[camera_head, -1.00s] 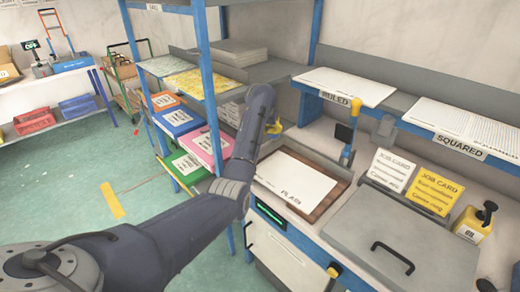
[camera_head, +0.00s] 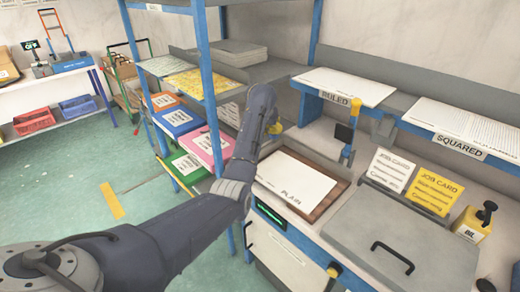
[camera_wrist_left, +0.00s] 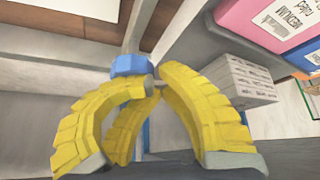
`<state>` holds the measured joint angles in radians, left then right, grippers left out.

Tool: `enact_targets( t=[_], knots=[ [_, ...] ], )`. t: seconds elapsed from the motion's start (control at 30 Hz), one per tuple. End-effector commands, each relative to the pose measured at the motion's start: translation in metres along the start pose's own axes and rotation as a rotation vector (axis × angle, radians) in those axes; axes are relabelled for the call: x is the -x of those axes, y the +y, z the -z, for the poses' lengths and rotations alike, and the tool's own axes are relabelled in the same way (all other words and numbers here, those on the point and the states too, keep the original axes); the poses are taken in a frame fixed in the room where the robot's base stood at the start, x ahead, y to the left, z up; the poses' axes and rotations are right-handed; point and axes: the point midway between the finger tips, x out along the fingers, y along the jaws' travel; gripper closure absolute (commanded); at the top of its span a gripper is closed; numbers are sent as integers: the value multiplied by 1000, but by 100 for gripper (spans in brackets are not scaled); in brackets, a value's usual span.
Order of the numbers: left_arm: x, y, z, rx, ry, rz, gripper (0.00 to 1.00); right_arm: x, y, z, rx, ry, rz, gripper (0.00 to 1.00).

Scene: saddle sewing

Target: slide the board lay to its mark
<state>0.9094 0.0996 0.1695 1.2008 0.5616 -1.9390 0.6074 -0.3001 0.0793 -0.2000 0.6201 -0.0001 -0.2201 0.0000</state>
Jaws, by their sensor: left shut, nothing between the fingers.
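My left gripper (camera_head: 274,128) reaches over the back of the bench, by the blue shelf post. In the left wrist view its yellow fingers (camera_wrist_left: 156,88) are drawn together at the tips, with nothing visible between them. A blue collar (camera_wrist_left: 130,65) on a grey rod (camera_wrist_left: 136,28) is just beyond the fingertips; I cannot tell whether they touch. I cannot tell for sure which part is the board lay or where its mark is. The sheet marked PLAIN (camera_head: 296,182) lies in a brown tray (camera_head: 326,205) below my left gripper. My right gripper is out of view.
A grey lidded board with a black handle (camera_head: 392,256) is at the front right. Job cards (camera_head: 434,188) and a yellow oil can (camera_head: 473,224) stand behind it. Shelves with coloured boxes (camera_head: 176,117) are at the left. A raised blue-edged shelf (camera_head: 400,118) runs along the back.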

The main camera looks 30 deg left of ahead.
Motion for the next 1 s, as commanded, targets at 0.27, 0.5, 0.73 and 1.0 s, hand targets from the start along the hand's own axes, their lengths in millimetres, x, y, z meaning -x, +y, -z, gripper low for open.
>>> enact_targets(
  t=[0.27, 0.5, 0.73, 1.0],
  knots=[
    [-8, -1, -12, -6, -36, 6, 100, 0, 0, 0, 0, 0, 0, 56],
    [1, -1, -7, -6, -36, 5, 100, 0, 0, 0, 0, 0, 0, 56],
    [10, -1, -2, -5, -33, 4, 100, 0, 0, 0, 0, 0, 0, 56],
    [22, 0, 7, -3, -25, 1, 100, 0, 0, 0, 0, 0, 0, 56]
  ],
)
